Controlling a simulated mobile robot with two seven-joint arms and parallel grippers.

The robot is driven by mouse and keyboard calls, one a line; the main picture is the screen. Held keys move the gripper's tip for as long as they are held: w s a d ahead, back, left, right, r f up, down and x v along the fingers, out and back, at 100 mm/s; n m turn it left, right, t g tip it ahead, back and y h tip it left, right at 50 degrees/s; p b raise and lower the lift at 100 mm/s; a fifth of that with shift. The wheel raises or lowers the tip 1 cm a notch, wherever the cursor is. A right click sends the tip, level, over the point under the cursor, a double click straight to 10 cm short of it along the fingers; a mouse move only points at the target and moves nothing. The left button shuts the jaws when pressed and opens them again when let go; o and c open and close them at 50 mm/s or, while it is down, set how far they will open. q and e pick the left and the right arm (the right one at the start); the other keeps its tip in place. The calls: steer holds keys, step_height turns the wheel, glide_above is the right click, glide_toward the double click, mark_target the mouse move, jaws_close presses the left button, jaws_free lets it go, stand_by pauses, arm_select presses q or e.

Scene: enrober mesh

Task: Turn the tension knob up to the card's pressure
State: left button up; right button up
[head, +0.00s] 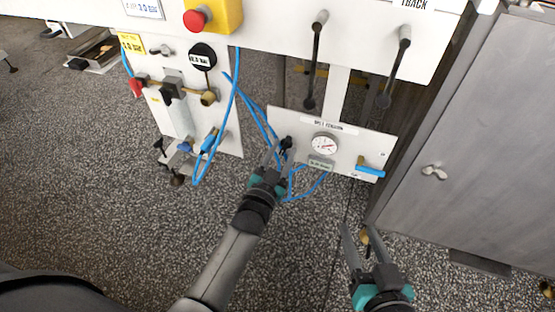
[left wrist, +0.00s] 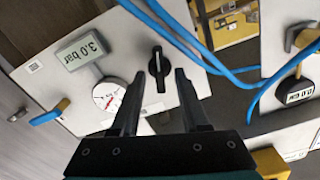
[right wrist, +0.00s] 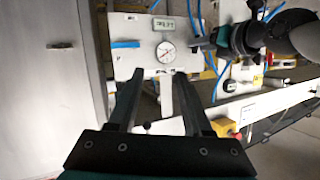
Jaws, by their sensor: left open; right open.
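The black tension knob (head: 287,143) is on a white panel (head: 350,145) with a round dial gauge (head: 325,145) and a small digital display (head: 320,164). In the left wrist view the knob (left wrist: 158,68) shows its white mark, and the display (left wrist: 83,50) seems to read 3.0 bar. My left gripper (head: 277,152) is open, its fingertips (left wrist: 158,75) just short of or beside the knob; I cannot tell if they touch. A card (head: 145,8) at the top left seems to read 3.0 bar. My right gripper (head: 360,238) is open and empty, below the panel.
A blue-handled valve (head: 370,167) is on the panel's right. Blue hoses (head: 235,100) hang at the left by another panel with a black gauge (head: 203,56). A red emergency button (head: 197,19) is above. A grey cabinet (head: 460,150) stands at the right.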

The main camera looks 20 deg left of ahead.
arm_select(q)
steer(key=shift+s, duration=0.15)
steer(key=shift+s+p, duration=0.35)
steer(key=shift+s, duration=0.15)
steer(key=shift+s+p, duration=0.3)
steer(key=shift+s, duration=0.3)
steer(key=s+p, duration=0.4)
steer(key=s, duration=0.8)
steer(key=shift+s+a+p, duration=0.25)
steer(key=shift+s+p, duration=0.05)
steer(key=shift+s, duration=0.1)
arm_select(e)
steer(key=s+d+f+g+h, duration=0.2)
steer(key=s+d+g+h, duration=0.2)
steer(key=d+g, duration=0.4)
steer(key=shift+s+d+f+g+h, duration=0.3)
steer(key=shift+s+d+f, duration=0.1)
steer(key=shift+s+d, duration=0.4)
arm_select(q)
steer(key=shift+w, duration=0.1)
arm_select(e)
steer(key=shift+a, duration=0.1)
